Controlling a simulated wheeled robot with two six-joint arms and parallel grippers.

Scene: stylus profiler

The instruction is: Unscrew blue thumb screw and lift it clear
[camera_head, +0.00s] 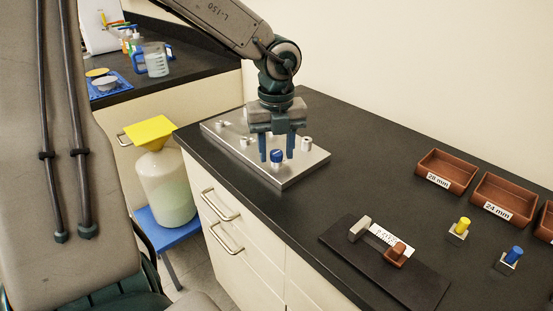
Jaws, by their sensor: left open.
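The blue thumb screw (277,156) stands upright near the front edge of a silver metal plate (288,179) on the black bench. My left gripper (277,150) points down over the plate with its two blue fingers apart. One finger is on each side of the blue screw head in the picture; I cannot tell whether they touch it. Several silver posts stand on the plate, one (306,144) just right of the gripper and another (216,140) to the left. My right gripper is not in view.
Right on the bench are brown trays (446,172), a yellow-topped peg (461,227), a blue-topped peg (512,256) and a dark board with a gauge block (360,229). A carboy with a yellow top (150,131) stands left below. The bench between plate and trays is clear.

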